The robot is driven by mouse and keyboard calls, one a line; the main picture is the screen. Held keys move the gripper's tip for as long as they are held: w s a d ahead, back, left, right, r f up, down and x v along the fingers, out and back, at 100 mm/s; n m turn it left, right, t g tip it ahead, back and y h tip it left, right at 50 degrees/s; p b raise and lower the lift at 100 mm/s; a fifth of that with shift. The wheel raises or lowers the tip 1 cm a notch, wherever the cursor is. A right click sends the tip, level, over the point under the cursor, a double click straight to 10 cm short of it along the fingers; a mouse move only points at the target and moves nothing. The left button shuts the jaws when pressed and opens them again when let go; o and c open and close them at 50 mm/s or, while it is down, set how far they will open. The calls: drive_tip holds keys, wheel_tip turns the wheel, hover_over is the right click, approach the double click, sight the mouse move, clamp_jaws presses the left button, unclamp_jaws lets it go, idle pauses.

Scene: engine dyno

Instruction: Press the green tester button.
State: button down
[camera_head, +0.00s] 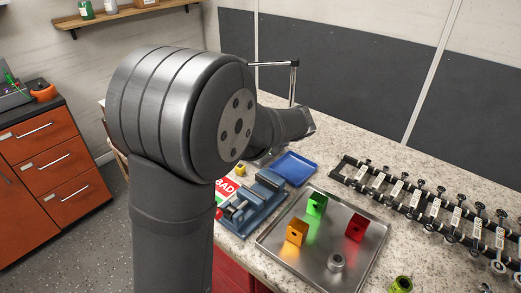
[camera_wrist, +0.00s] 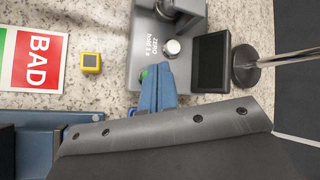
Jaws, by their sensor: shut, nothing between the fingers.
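In the wrist view a grey tester (camera_wrist: 143,40) stands on the speckled worktop, with "ZERO hold 2 s" printed on it. The green button (camera_wrist: 143,74) shows as a small green patch at its near edge, partly covered by my fingers. My gripper (camera_wrist: 155,72) has blue fingers, closed together and empty, with the tips right beside the green patch. I cannot tell whether they touch it. In the head view my arm hides the gripper and the tester.
A silver round knob (camera_wrist: 173,47) and a black screen (camera_wrist: 210,62) sit just right of my fingertips. A yellow block (camera_wrist: 91,62) and a green-and-red BAD card (camera_wrist: 38,50) lie left. A metal tray (camera_head: 285,249) and blue tray (camera_head: 294,167) occupy the bench.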

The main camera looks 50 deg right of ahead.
drive_tip(key=shift+r, duration=0.1)
drive_tip(key=shift+r, duration=2.4)
drive_tip(key=shift+f, duration=0.15)
wheel_tip(320, 180, up, 4)
drive_tip(key=shift+r, duration=0.1)
